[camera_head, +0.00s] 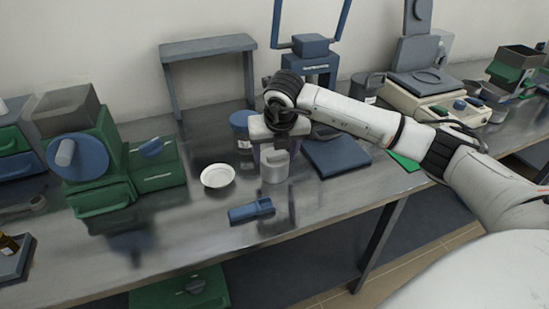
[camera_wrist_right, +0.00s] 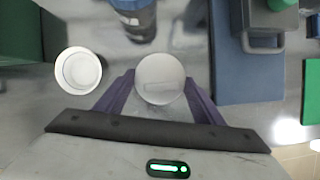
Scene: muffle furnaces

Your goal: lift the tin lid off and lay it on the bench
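The pale grey tin (camera_head: 274,168) stands upright on the bench (camera_head: 318,208). My right gripper (camera_head: 273,148) points down over its top and hides part of it. In the right wrist view, the round, light lid (camera_wrist_right: 160,78) lies between the two purple fingers of my right gripper (camera_wrist_right: 160,84). The fingertips are at the lid's opposite edges; whether they press on it or only stand around it I cannot tell. My left gripper is not in view.
A white dish (camera_head: 217,176) stands left of the tin, a blue jar (camera_head: 240,121) behind it. A blue block (camera_head: 251,211) lies in front and a dark blue slab (camera_head: 336,156) to the right. Green equipment (camera_head: 100,165) stands at left. The bench front between is bare.

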